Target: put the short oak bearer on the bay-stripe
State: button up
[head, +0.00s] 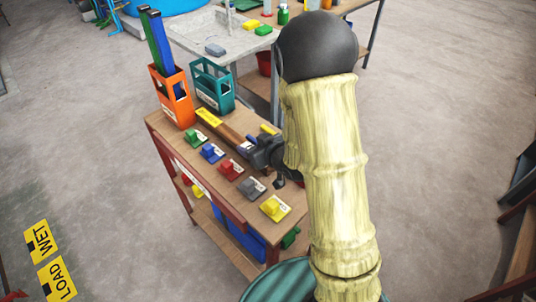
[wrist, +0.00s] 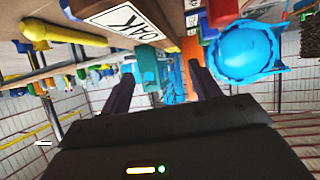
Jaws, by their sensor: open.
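In the wrist view a brown wooden piece (wrist: 157,13) carries a white label reading "OAK", and I take it for the oak bearer. It lies above and beyond the fingertips, not between them. In the head view a brown bar (head: 229,133) lies on the table, partly hidden by my gripper (head: 248,145); I cannot tell its length. My gripper is open just over the table, and its fingers also show in the wrist view (wrist: 160,70). Yellow floor markings read "WET" (head: 41,241) and "LOAD" (head: 57,280); I cannot tell whether either is the bay-stripe.
An orange crate (head: 176,98) with long green and blue pieces and a teal crate (head: 214,86) stand at the table's far end. Several coloured blocks, including a red one (head: 229,167) and a yellow one (head: 275,208), line the near edge. Behind is a sink (head: 222,38).

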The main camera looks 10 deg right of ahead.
jog(key=s+d+r+m+g+h, duration=0.2)
jog(key=s+d+g, duration=0.1)
jog(key=s, duration=0.6)
jog(key=s+d+r+m+g+h, duration=0.2)
jog(key=s+d+m+g+h, duration=0.1)
jog(key=s, duration=0.6)
jog(key=d+g, duration=0.1)
jog(key=g, duration=0.1)
jog(key=shift+s+d+g, duration=0.15)
jog(key=shift+d+g, duration=0.15)
jog(key=shift+g, duration=0.1)
jog(key=shift+c, duration=0.4)
